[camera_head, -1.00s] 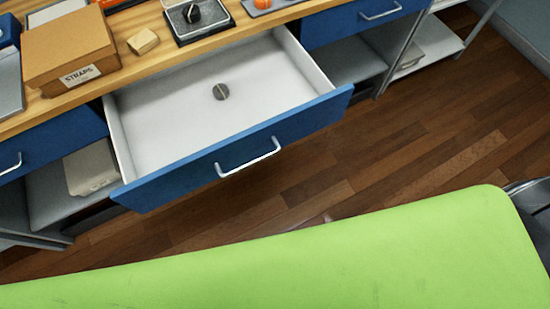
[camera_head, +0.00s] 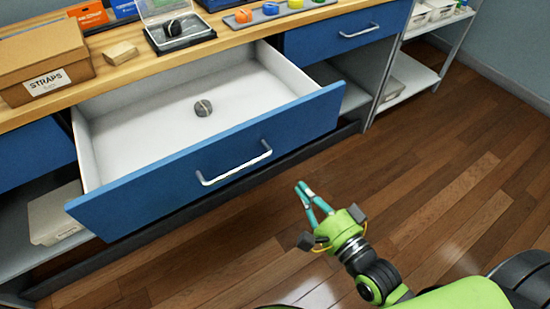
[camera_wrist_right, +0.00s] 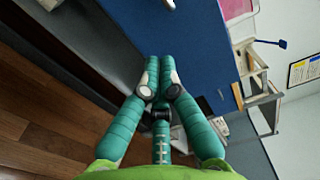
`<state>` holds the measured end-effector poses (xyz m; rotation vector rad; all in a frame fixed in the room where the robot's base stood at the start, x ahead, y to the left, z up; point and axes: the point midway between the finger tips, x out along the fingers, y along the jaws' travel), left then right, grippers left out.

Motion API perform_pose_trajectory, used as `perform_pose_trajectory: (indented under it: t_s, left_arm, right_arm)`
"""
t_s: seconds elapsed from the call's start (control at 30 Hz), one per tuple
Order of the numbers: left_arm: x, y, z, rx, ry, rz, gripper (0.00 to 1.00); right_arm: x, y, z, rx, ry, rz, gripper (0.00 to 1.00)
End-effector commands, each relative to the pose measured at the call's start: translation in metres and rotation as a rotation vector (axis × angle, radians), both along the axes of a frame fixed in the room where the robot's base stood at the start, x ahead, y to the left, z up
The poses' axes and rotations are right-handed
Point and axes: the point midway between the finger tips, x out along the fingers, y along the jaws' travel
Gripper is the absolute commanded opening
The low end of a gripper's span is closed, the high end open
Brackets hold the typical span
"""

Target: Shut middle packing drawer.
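The middle drawer (camera_head: 215,165) has a blue front with a silver bar handle (camera_head: 235,165) and a white inside. It stands pulled well out from the bench. A small dark grey roll (camera_head: 203,108) lies on its floor. My right gripper (camera_head: 300,187) has teal fingers and a green body. It is in front of the drawer, right of the handle and apart from it, with nothing held. Its fingertips (camera_wrist_right: 159,62) come together in the wrist view, in front of a blue panel (camera_wrist_right: 190,35) that seems to be a drawer front. My left gripper is not in view.
The wooden bench top (camera_head: 130,75) bears a cardboard STRAPS box (camera_head: 45,65), a small tan block (camera_head: 121,53), an open black case (camera_head: 178,35) and a tray of coloured pieces (camera_head: 270,13). Shut blue drawers flank the open one. The wooden floor (camera_head: 440,170) in front is clear.

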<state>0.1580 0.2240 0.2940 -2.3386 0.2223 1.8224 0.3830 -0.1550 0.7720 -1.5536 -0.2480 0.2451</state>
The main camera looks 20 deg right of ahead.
Motion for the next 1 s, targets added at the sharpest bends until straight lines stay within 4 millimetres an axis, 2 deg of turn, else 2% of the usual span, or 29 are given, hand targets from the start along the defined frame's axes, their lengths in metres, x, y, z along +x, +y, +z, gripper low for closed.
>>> perform_pose_trajectory:
  t_s: [0.3, 0.5, 0.7, 1.0]
  left_arm:
    - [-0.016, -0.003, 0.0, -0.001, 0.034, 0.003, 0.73]
    - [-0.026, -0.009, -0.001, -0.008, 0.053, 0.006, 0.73]
    - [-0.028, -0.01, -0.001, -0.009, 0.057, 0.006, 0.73]
    - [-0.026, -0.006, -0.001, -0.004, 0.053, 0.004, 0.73]
  right_arm:
    - [0.062, 0.02, 0.002, 0.0, -0.003, 0.0, 0.0]
    - [0.096, 0.031, 0.001, -0.002, -0.002, 0.0, 0.0]
    - [0.114, 0.037, 0.0, -0.003, 0.001, 0.0, 0.0]
    - [0.117, 0.038, -0.001, -0.003, 0.002, 0.0, 0.0]
